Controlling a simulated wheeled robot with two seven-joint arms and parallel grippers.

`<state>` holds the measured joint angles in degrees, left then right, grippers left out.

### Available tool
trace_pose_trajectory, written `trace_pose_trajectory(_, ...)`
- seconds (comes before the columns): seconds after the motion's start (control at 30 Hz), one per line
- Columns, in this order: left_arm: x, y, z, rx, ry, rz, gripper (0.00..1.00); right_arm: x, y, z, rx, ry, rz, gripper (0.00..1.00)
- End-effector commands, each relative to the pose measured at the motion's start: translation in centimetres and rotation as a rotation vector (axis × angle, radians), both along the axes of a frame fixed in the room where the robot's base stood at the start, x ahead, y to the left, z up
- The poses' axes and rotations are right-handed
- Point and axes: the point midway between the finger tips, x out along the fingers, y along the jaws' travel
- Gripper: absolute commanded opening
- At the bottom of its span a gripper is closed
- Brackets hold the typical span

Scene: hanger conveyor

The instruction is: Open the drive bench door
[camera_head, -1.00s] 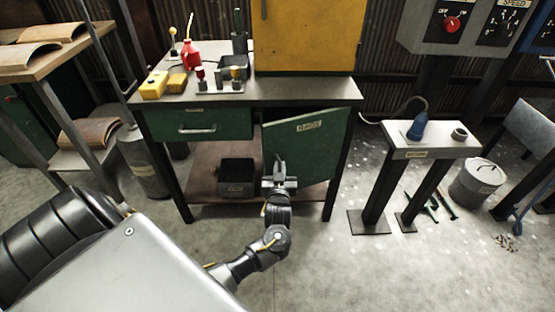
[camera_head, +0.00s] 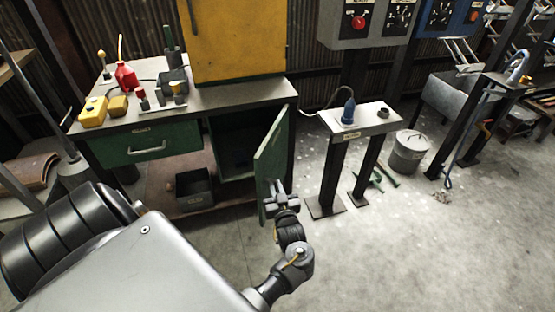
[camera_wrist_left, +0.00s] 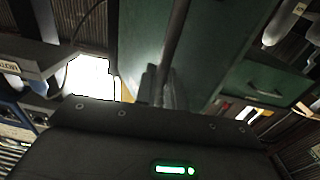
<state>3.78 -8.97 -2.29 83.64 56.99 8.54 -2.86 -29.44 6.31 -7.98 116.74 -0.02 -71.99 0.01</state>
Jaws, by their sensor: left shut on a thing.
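The drive bench door (camera_head: 274,150) is a green panel hinged at the right of the bench. It stands swung well out from the bench front, seen nearly edge-on in the head view, with the dark compartment (camera_head: 235,150) open behind it. My left gripper (camera_head: 281,193) is shut at the door's lower free edge, apparently on its handle. In the left wrist view the fingers (camera_wrist_left: 163,88) close around a grey bar (camera_wrist_left: 177,42) in front of a green panel. The exact grip is dark there. My right gripper is not in view.
A black bin (camera_head: 195,189) sits on the lower shelf. A small pedestal table (camera_head: 360,122) stands right of the door, with a metal bucket (camera_head: 408,152) beyond. Floor at front right is clear.

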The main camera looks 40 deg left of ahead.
Motion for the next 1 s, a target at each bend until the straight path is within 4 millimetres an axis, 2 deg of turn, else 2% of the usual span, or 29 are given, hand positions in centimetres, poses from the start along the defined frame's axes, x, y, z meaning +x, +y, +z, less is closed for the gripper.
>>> trace_pose_trajectory(0.47, 0.28, -0.03, 0.18, 0.001, -0.003, 0.004, 0.0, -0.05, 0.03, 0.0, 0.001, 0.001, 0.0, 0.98)
trace_pose_trajectory(0.5, 0.28, 0.0, 0.19, 0.001, -0.003, 0.004, 0.12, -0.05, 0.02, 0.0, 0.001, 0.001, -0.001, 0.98)
trace_pose_trajectory(0.6, 0.21, 0.06, 0.17, 0.001, -0.003, 0.006, 0.25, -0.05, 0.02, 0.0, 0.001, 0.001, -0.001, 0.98)
trace_pose_trajectory(1.0, 0.05, 0.16, 0.06, 0.0, -0.001, 0.009, 0.25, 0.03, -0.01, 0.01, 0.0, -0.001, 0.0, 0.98)
